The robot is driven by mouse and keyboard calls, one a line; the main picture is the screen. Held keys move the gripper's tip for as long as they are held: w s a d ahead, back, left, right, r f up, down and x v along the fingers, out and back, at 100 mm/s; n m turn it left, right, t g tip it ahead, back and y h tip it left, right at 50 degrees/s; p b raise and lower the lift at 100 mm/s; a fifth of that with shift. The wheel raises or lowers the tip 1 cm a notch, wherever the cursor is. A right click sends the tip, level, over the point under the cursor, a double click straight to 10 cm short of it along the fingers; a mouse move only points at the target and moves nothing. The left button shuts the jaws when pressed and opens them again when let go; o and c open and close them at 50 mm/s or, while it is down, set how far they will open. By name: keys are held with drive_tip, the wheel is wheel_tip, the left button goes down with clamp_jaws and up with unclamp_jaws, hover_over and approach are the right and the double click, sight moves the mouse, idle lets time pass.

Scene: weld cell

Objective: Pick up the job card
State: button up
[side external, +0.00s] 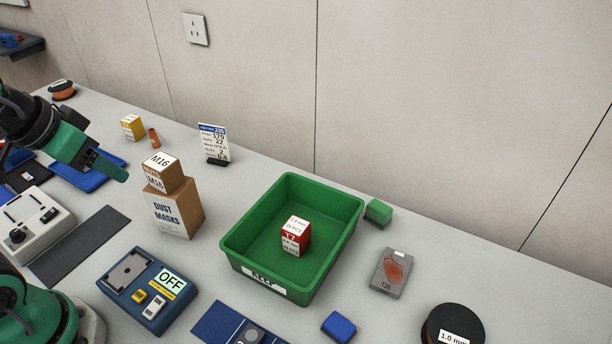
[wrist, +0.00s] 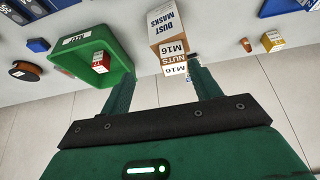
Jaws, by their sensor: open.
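The job card (side external: 214,142) is a white printed card with a blue top strip. It stands upright in a small black base on the bench, near the wall and behind the stacked boxes in the side view. My gripper (side external: 118,172) is at the left in the side view, above the bench and left of the boxes, well apart from the card. In the wrist view my gripper (wrist: 160,72) has its two green fingers spread, with nothing held between them.
A small M16 nuts box (side external: 164,174) sits on a brown dust masks box (side external: 190,213), between my gripper and the card. A green bin (side external: 345,205) holds a red box (side external: 296,238).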

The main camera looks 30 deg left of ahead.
idle(0.3)
drive_tip(key=o, duration=0.8)
drive_tip(key=shift+w+r, duration=0.1)
